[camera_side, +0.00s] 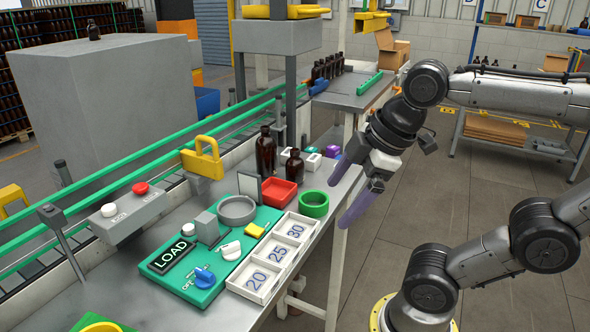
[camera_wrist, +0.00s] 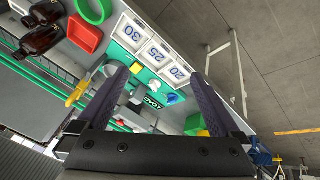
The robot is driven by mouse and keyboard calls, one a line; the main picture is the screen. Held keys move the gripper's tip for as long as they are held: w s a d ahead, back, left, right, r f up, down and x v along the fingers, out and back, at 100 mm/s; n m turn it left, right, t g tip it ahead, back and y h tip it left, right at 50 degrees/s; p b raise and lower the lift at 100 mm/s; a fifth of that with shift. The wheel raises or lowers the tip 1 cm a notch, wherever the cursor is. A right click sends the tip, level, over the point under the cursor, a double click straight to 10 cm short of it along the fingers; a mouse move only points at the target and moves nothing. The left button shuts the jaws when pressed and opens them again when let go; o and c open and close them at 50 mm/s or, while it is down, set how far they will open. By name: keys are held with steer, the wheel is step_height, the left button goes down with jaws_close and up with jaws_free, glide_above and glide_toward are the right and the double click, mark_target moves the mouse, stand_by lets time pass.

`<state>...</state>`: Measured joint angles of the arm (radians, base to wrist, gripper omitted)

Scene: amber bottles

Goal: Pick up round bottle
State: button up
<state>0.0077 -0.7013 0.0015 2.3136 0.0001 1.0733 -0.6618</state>
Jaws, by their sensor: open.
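Two amber bottles stand upright on the grey work table. The taller bottle (camera_side: 265,153) is at the left, and the shorter bottle (camera_side: 294,168) is just right of it. I cannot tell for sure which is the round bottle. In the wrist view two dark bottles show at the upper left: one bottle (camera_wrist: 40,40) and another bottle (camera_wrist: 46,12) partly cut by the frame edge. My gripper (camera_side: 338,204) is open and empty, in the air by the table's right edge, apart from the bottles. Its spread purple fingers also show in the wrist view (camera_wrist: 160,76).
A red tray (camera_side: 279,191) and a green ring (camera_side: 314,204) sit near the bottles. A numbered white tray (camera_side: 275,262) and a green LOAD board (camera_side: 200,258) lie nearer. A yellow handle (camera_side: 203,157) and green conveyor rails stand left. Small white, green and purple blocks sit behind.

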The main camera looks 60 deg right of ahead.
steer(key=w+d+r+n+g, duration=0.1)
steer(key=w+d+r+n, duration=0.3)
steer(key=w+r+n, duration=0.45)
steer(key=n+g, duration=0.2)
steer(key=g, duration=0.2)
glide_above(295, 161)
steer(key=a, duration=0.2)
step_height(295, 161, down, 4)
steer(key=shift+m, duration=0.35)
steer(key=d+f, duration=0.4)
steer(key=shift+w, duration=0.25)
step_height(295, 161, down, 8)
steer(key=shift+r, duration=0.25)
steer(key=shift+a+f, duration=0.15)
steer(key=shift+f, duration=1.35)
steer(key=shift+a+f, duration=0.1)
steer(key=shift+f, duration=1.35)
steer(key=shift+c, duration=0.2)
